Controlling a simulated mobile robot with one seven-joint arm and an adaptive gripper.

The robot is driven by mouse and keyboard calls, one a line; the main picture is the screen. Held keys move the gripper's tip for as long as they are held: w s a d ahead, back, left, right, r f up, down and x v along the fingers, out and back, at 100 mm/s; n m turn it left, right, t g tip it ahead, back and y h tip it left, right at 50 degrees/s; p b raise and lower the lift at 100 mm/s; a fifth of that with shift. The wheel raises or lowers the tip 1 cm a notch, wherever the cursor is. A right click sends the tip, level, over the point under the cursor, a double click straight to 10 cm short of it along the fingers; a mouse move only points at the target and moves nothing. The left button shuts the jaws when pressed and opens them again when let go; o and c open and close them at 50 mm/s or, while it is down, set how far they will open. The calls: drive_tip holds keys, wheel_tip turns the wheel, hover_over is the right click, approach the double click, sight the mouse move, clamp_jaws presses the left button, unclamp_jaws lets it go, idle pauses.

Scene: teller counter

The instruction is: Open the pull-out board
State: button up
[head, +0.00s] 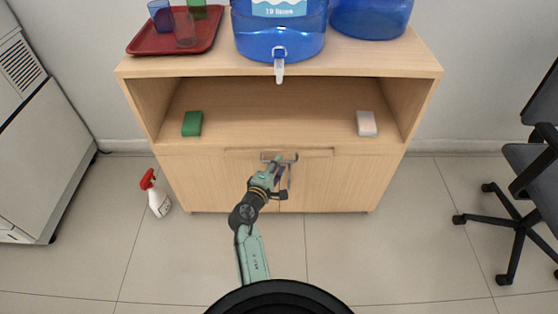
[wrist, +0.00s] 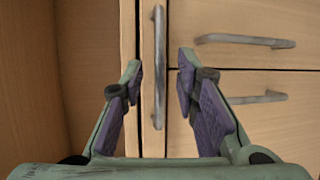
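The pull-out board (head: 318,153) is a thin wooden front along the top of the cabinet's lower part, and it looks pushed in. It shows as a narrow upright strip in the wrist view (wrist: 147,35). Its grey bar handle (wrist: 159,66) stands upright there, between my fingers. My gripper (wrist: 160,63) is open, one purple-padded finger on each side of the handle, with gaps showing. In the head view my gripper (head: 280,164) is at the middle of the cabinet front and partly hides the handle.
Two door handles (wrist: 245,40) (wrist: 253,97) sit just beyond the right finger. The open shelf above holds a green block (head: 192,123) and a white block (head: 366,123). A spray bottle (head: 157,196) stands on the floor left; an office chair (head: 530,165) is right.

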drive_tip(key=shift+x, duration=1.1)
clamp_jaws()
